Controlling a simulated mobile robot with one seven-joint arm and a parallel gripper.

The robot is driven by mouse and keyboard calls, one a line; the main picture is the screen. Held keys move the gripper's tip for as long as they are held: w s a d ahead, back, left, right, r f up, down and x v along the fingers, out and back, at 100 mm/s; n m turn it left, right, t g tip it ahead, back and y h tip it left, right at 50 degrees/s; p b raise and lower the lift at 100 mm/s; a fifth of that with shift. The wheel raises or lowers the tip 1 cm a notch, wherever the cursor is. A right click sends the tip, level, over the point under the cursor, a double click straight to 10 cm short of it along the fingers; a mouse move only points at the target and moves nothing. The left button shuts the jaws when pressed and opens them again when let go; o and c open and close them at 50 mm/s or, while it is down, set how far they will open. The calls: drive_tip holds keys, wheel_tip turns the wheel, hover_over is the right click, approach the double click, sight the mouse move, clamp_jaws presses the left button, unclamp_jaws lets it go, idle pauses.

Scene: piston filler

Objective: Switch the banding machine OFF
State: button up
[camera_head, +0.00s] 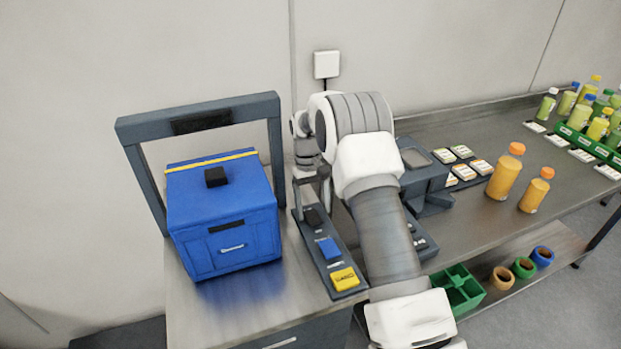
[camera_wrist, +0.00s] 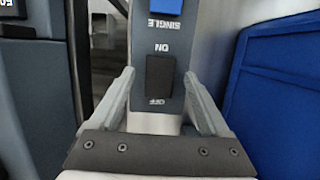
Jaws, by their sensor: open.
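The banding machine is a dark grey arch (camera_head: 276,150) on the bench with a grey control strip (camera_head: 321,270) to its right. The strip carries a black rocker switch (camera_head: 313,216), a blue button (camera_head: 329,247) and a yellow button (camera_head: 345,279). In the wrist view the rocker (camera_wrist: 159,77) lies between upside-down ON and OFF labels, with OFF nearer my gripper's base. Which way it is pressed I cannot tell. My gripper (camera_wrist: 159,76) is open and empty, its fingers to either side of the strip's switch end. I cannot tell whether they touch it.
A blue box (camera_head: 225,220) stands in the arch, left of the strip; its side (camera_wrist: 285,90) fills the right of the wrist view. A grey device (camera_head: 425,175) stands right of my arm. Orange bottles (camera_head: 505,172) stand farther right. A green crate (camera_head: 460,290) is on the lower shelf.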

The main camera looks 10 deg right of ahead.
drive_tip(key=p+v, duration=0.1)
drive_tip(key=v, duration=1.5)
drive_tip(key=shift+r, duration=0.1)
drive_tip(key=s+d+r+m+t, duration=0.15)
drive_tip(key=s+r+t, duration=0.25)
drive_tip(key=s+r, duration=1.2)
drive_tip(key=s+f+t, duration=0.1)
drive_tip(key=s+t, duration=0.1)
drive_tip(key=s, duration=0.8)
drive_tip(key=s+d+f+t, duration=0.1)
drive_tip(key=s+f+t, duration=0.1)
drive_tip(key=s, duration=0.9)
drive_tip(key=shift+s+d+f+m+t+y, duration=0.2)
drive_tip(key=shift+s+d+m+t+y, duration=0.05)
drive_tip(key=shift+s+m+t+y, duration=0.1)
